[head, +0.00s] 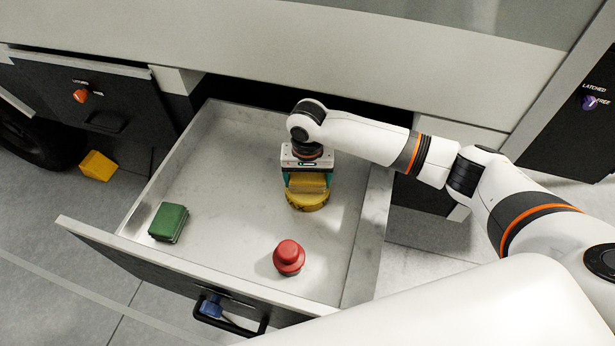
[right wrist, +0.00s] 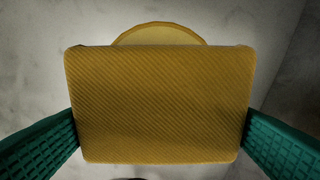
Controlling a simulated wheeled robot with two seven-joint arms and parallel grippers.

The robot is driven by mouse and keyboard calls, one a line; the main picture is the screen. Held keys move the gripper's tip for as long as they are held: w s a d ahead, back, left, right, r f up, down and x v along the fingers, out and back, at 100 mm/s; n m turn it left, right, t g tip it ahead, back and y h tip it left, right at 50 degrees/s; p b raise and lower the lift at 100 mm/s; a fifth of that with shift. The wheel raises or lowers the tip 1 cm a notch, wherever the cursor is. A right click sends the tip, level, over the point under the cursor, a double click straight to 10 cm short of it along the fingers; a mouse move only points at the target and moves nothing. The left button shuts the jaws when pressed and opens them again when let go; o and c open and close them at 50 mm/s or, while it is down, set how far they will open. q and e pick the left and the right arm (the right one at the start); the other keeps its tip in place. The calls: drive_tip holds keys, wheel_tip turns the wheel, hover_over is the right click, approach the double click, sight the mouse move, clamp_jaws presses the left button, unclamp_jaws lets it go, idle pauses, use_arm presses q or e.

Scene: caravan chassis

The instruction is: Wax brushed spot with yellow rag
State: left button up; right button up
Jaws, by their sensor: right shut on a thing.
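My right gripper (head: 306,186) is inside the open drawer, pointing down, with its teal fingers shut on the yellow rag (head: 307,183). In the right wrist view the rag (right wrist: 160,105) is a ribbed, mustard-yellow block held between both fingers. A round yellow thing (head: 308,201) lies under or just beyond the rag; its rim (right wrist: 160,34) shows past the rag's top edge in the right wrist view. I cannot tell whether the rag touches it. No brushed spot can be made out. My left gripper is not in view.
The drawer (head: 345,285) has a pale floor and raised walls. It also holds a green block (head: 169,222) at left and a red knobbed thing (head: 289,257) near the front. A yellow wedge (head: 98,165) lies on the ground outside. The drawer's left back floor is clear.

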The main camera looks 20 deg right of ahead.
sight(308, 176)
drive_tip(key=shift+f, duration=0.5)
idle(0.8)
drive_tip(key=shift+s+f+p, duration=0.1)
drive_tip(key=shift+f+p, duration=0.05)
drive_tip(key=shift+p, duration=0.3)
idle(2.2)
wheel_tip(308, 176, up, 6)
drive_tip(key=p, duration=0.6)
drive_tip(key=shift+f+p, duration=0.2)
drive_tip(key=shift+p, duration=0.1)
drive_tip(key=shift+r+p, duration=0.7)
drive_tip(key=shift+r, duration=0.1)
